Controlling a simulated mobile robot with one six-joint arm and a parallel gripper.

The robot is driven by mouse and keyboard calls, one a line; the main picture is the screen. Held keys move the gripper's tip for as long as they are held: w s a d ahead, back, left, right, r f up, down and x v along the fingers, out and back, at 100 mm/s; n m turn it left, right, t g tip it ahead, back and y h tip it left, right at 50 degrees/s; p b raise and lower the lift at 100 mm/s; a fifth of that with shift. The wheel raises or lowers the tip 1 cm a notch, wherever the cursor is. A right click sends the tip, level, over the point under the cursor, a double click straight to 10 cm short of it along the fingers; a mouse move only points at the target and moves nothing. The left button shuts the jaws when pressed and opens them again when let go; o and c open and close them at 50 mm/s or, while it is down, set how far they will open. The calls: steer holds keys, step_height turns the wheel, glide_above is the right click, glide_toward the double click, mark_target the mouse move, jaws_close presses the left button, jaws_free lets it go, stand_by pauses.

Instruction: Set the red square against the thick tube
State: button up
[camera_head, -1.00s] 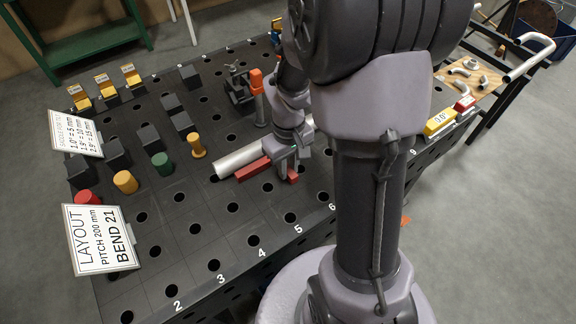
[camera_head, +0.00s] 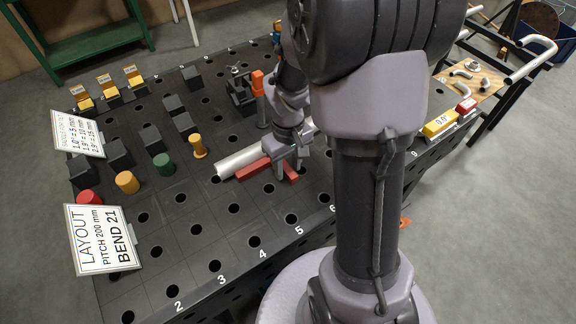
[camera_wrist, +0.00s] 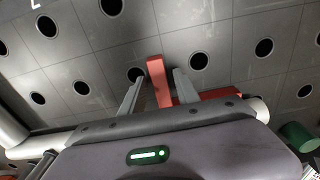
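The red square (camera_head: 252,168), an L-shaped bar, lies on the dark perforated table. Its long leg runs beside the thick pale tube (camera_head: 238,161), close along its near side; I cannot tell if they touch along the whole length. The short leg points away from the tube, and shows in the wrist view (camera_wrist: 157,80). My gripper (camera_head: 288,170) is down at the square. In the wrist view its two fingers (camera_wrist: 158,88) stand either side of the short leg, with gaps visible, so it looks open. The gripper body hides the tube's middle; one tube end (camera_wrist: 262,109) shows.
Green (camera_head: 163,164) and yellow (camera_head: 127,182) cylinders, a yellow peg (camera_head: 198,147) and several black blocks (camera_head: 119,153) stand left. A clamp (camera_head: 239,91) stands behind the tube. The layout sign (camera_head: 102,240) is at the left edge. The near table is clear.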

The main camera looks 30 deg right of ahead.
steer(key=shift+o, duration=0.3)
step_height(320, 180, up, 18)
steer(key=f+p, duration=0.1)
steer(key=p, duration=0.7)
steer(key=s+a+r+m+t+y+b, duration=0.1)
steer(key=s+a+r+m+t, duration=0.1)
steer(key=s+a, duration=0.4)
steer(key=s+a+r+m+t+y+b, duration=0.1)
steer(key=s+a+r+m+t, duration=0.1)
steer(key=s+a+r, duration=0.4)
steer(key=a+t, duration=0.1)
steer(key=a, duration=0.1)
steer(key=shift+a+r+m+t+b, duration=0.3)
steer(key=shift+m+t+b, duration=0.05)
steer(key=shift+m+t, duration=0.05)
steer(key=shift+d, duration=0.15)
